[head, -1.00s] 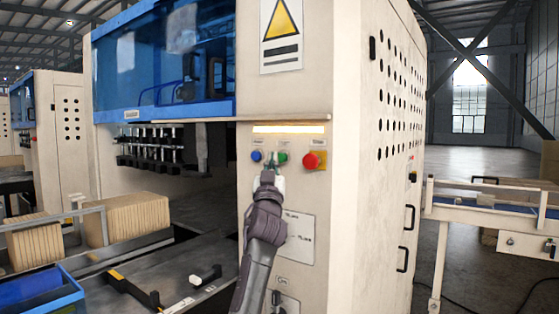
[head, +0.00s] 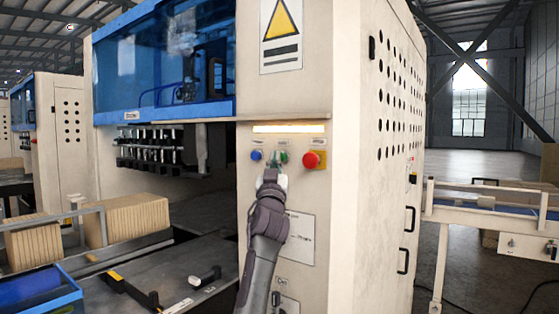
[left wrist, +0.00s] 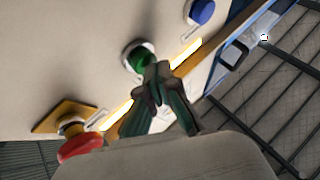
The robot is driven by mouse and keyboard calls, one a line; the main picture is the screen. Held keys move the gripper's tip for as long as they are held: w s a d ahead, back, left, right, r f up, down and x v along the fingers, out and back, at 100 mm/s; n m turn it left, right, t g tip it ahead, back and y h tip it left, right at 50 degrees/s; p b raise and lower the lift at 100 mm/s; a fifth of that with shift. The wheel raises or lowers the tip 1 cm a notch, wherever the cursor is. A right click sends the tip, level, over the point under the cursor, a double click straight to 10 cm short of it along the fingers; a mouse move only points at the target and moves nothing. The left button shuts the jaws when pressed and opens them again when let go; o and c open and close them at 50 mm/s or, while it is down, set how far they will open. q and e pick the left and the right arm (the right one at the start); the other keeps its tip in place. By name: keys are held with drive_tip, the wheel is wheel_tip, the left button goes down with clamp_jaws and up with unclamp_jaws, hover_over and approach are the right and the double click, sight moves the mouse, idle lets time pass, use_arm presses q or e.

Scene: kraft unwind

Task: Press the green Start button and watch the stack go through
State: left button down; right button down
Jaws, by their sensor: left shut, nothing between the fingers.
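The green Start button (head: 284,157) sits on the cream machine panel between a blue button (head: 256,155) and a red mushroom button (head: 311,160). In the left wrist view the green button (left wrist: 137,57) has a pale ring around it. My left gripper (head: 275,158) is shut and empty, its tips right at the green button. In the left wrist view its tips (left wrist: 157,72) overlap the button's lower right edge; I cannot tell whether they touch it. Brown kraft stacks (head: 138,217) stand on edge on the infeed at left. My right gripper is not in view.
The red button (left wrist: 80,147) is close beside my gripper in the left wrist view. A blue bin (head: 45,290) stands at lower left. A conveyor (head: 480,199) stands at right. A blue-windowed hood (head: 165,60) covers the machine's upper left.

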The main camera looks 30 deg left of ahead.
use_arm(q)
drive_tip(key=shift+w+b, duration=0.35)
idle(0.4)
drive_tip(key=shift+s+f+p, duration=0.1)
drive_tip(key=shift+s+p, duration=0.55)
drive_tip(key=shift+s, duration=0.25)
drive_tip(key=s+p, duration=0.2)
drive_tip(key=s, duration=0.3)
drive_tip(key=shift+a, duration=0.2)
